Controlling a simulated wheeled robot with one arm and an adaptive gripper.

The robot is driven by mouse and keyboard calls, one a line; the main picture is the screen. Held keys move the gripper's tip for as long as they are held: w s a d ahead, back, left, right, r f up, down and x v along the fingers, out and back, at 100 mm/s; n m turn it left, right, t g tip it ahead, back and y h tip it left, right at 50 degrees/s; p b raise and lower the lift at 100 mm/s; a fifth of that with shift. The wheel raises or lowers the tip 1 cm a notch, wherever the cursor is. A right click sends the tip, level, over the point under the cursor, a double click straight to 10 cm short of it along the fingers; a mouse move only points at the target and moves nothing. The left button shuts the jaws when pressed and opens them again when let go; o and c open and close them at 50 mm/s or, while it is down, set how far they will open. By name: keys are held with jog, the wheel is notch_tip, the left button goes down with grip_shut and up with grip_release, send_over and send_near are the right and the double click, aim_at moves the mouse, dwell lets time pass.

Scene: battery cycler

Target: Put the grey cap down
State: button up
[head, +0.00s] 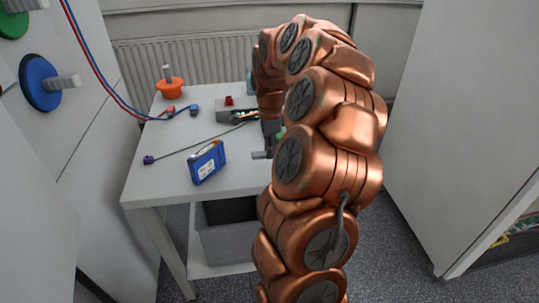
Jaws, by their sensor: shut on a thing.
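My gripper (270,130) is over the right part of the white table (165,180), low near its top, and my copper arm hides much of it. A small grey piece (261,155), which looks like the grey cap, shows at the gripper's lower end. The gripper appears shut on it. The arm covers part of this piece, and I cannot tell whether it touches the table.
A blue box (207,162) stands left of the gripper. A thin rod with a purple end (148,160) lies behind it. The front-left tabletop is clear.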

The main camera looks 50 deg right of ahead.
aim_at(270, 164)
jog(key=shift+w+d, duration=0.15)
jog(key=shift+w, duration=0.05)
jog(key=shift+f, duration=0.25)
jog(key=shift+f+p, duration=0.4)
jog(key=shift+f, duration=1.1)
jog(key=shift+f, duration=0.25)
jog(key=o, duration=0.8)
jog(key=shift+o, duration=0.2)
jog(key=shift+r, duration=0.1)
